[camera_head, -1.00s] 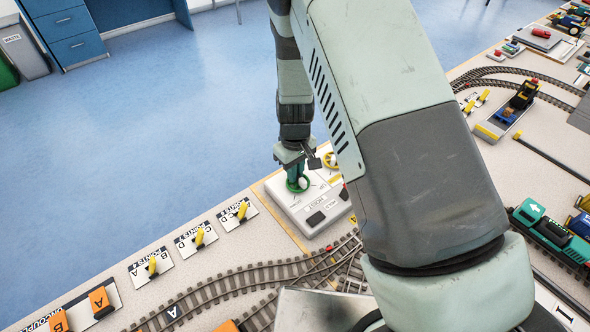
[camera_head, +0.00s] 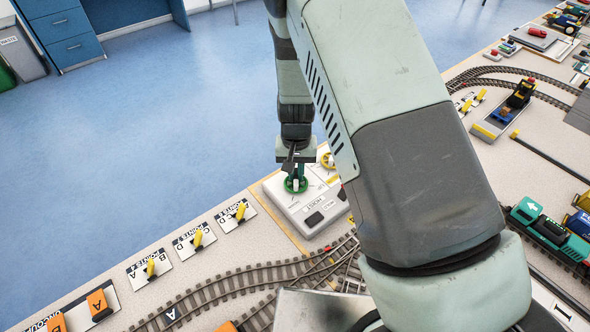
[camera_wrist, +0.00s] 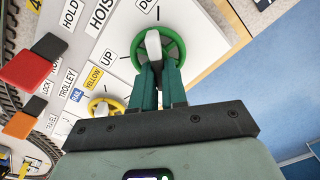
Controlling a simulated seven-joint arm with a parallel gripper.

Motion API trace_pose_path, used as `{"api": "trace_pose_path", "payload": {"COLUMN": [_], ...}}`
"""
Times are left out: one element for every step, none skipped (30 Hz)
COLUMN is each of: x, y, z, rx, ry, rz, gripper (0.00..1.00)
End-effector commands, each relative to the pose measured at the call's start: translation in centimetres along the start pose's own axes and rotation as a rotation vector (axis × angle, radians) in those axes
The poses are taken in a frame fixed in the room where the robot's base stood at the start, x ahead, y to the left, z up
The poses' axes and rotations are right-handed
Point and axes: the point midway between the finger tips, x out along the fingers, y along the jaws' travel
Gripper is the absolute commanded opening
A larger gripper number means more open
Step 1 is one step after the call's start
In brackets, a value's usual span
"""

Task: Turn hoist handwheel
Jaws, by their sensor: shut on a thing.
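The green hoist handwheel (camera_wrist: 178,39) stands on the white control panel (camera_head: 283,204), beside the printed words HOIST and UP. The green wheel also shows in the head view (camera_head: 301,186), partly covered by my gripper. My gripper (camera_wrist: 156,68) is shut on the handwheel's pale grip piece (camera_wrist: 153,44), which lies between the two green fingers. A yellow handwheel (camera_wrist: 98,101) is lower left in the wrist view, and it shows just right of my gripper in the head view (camera_head: 327,160).
Tracks (camera_head: 245,285) run in front, and a green locomotive (camera_head: 540,226) is at right.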

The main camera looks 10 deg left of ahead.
Motion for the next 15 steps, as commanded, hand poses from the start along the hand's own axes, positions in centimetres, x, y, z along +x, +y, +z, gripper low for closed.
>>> {"api": "trace_pose_path", "payload": {"x": [-0.06,-0.06,-0.06,-0.06,-0.06,-0.06,-0.06,-0.06,-0.06,-0.06,-0.06,-0.06,-0.06,-0.07,-0.07], "y": [0.05,0.06,0.08,0.09,0.11,0.12,0.13,0.15,0.16,0.16,0.17,0.18,0.18,0.18,0.19], "z": [0.0,0.01,0.01,0.01,0.01,0.01,0.02,0.02,0.02,0.02,0.02,0.02,0.02,0.02,0.02], "rx": [0.028,0.043,0.063,0.075,0.088,0.101,0.11,0.119,0.129,0.134,0.139,0.144,0.148,0.15,0.153], "ry": [0.0,-0.001,-0.001,-0.001,-0.001,-0.001,-0.001,-0.001,-0.001,-0.001,-0.001,-0.001,-0.001,-0.001,-0.001], "rz": [0.0,0.0,0.0,0.0,0.0,0.0,0.0,0.0,0.0,0.0,0.0,0.0,0.0,0.0,0.0], "gripper": [0.0,0.0,0.0,0.0,0.0,0.0,0.0,0.0,0.0,0.0,0.0,0.0,0.0,0.0,0.0]}}
